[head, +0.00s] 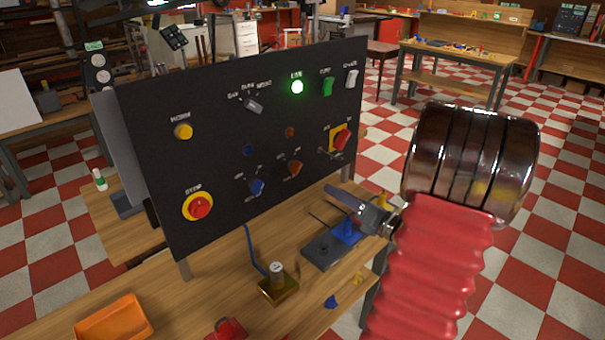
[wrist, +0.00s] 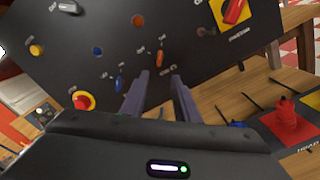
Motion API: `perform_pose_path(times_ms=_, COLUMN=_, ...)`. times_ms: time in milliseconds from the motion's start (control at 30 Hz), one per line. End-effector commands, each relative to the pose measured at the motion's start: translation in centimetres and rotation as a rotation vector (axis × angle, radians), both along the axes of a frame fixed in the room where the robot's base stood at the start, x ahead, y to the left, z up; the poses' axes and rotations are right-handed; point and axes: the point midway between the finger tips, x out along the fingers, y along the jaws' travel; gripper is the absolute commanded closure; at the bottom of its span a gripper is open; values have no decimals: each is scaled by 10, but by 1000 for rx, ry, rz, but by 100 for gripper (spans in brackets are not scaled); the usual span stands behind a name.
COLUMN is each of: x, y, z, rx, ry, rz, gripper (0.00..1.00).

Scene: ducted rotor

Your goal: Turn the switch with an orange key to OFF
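A black upright panel (head: 215,130) carries the switch with an orange key (head: 295,168), low and right of the panel's middle. The orange key is tilted; its small labels are too blurred to read. In the wrist view the orange key (wrist: 160,57) shows just beyond the fingertips. A switch with a blue key (head: 257,187) is to its left. It also shows in the wrist view (wrist: 119,84). My gripper (head: 335,193) is in front of the panel, below and right of the orange key. In the wrist view my gripper (wrist: 159,76) is open, with nothing between its fingers.
A red-and-yellow rotary switch (head: 340,138) is right of the orange key. A red stop button (head: 199,207) is at lower left, and a green lamp (head: 297,87) is lit above. A brass block (head: 278,286) and an orange tray (head: 113,318) stand on the wooden bench.

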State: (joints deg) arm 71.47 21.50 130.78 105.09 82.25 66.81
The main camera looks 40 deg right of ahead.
Motion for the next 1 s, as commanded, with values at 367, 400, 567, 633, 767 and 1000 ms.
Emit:
perform_pose_path(times_ms=367, x=34, y=2, z=0, rx=-2, ry=0, rz=4, gripper=72)
perform_pose_path(times_ms=400, x=39, y=2, z=0, rx=-2, ry=0, rz=4, gripper=72)
perform_pose_path(times_ms=567, x=61, y=3, z=0, rx=-1, ry=1, rz=5, gripper=72)
perform_pose_path(times_ms=633, x=71, y=3, z=0, rx=-2, ry=0, rz=4, gripper=72)
perform_pose_path(times_ms=767, x=90, y=4, z=0, rx=-2, ry=0, rz=4, gripper=72)
perform_pose_path(times_ms=1000, x=123, y=5, z=0, rx=-3, ry=0, rz=4, gripper=72)
